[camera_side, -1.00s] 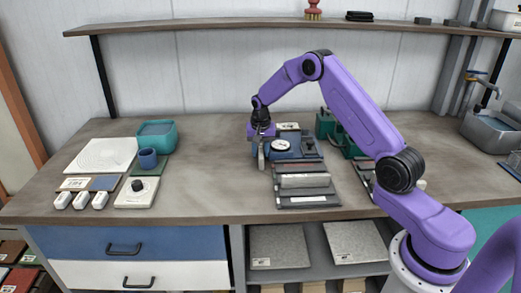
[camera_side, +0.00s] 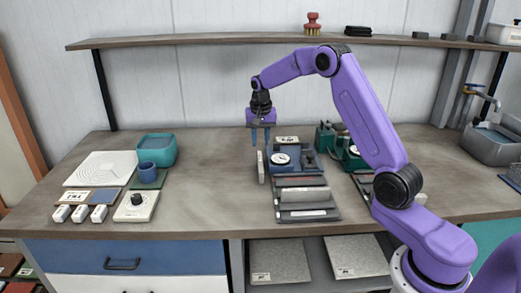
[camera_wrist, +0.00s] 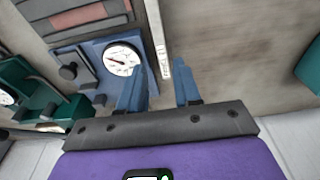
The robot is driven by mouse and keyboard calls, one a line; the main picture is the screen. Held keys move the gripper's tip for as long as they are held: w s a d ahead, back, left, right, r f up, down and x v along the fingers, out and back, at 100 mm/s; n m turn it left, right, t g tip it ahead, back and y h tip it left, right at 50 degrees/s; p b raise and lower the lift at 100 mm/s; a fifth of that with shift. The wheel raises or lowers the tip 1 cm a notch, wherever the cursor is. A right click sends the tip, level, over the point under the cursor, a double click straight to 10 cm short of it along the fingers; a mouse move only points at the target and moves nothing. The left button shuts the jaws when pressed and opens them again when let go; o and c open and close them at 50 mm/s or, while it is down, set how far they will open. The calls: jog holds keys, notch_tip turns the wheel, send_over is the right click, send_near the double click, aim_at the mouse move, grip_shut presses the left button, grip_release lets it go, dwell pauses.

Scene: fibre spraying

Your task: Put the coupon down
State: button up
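The coupon (camera_side: 261,168) is a thin, pale piece standing on edge on the bench, close along the left side of the blue gauge device (camera_side: 280,160). In the wrist view the coupon (camera_wrist: 155,35) is a narrow light strip beside the blue device with its round white dial (camera_wrist: 121,59). My gripper (camera_side: 260,141) is above the coupon, fingers pointing down and apart, with a gap between the tips and the coupon. In the wrist view my gripper (camera_wrist: 160,72) shows two separate blue fingers with nothing held between them. Whether the coupon touches the device cannot be told.
The bench (camera_side: 210,185) between is clear. A shelf (camera_side: 200,40) runs above.

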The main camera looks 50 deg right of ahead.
jog(key=s+a+r+n+y, duration=0.1)
jog(key=s+a+r+n, duration=0.3)
jog(key=s+a, duration=0.5)
jog(key=s+a+r+n, duration=0.2)
jog(key=s+a+n, duration=0.45)
jog(key=a, duration=0.45)
jog(key=s+a+n, duration=0.2)
jog(key=s+n, duration=0.3)
jog(key=s, duration=0.8)
jog(key=shift+s+a, duration=0.2)
jog(key=shift+s, duration=0.05)
jog(key=s+d+n, duration=0.1)
jog(key=s+n, duration=0.1)
jog(key=s, duration=0.2)
jog(key=s+d+f+n, duration=0.1)
jog(key=s+n, duration=0.1)
jog(key=s, duration=0.3)
jog(key=s+d+n+g, duration=0.1)
jog(key=s+n, duration=0.1)
jog(key=s, duration=0.2)
jog(key=shift+s+d+f+y, duration=0.15)
jog(key=shift+s+f+y, duration=0.15)
jog(key=shift+s+f, duration=0.05)
jog(key=shift+c, duration=0.2)
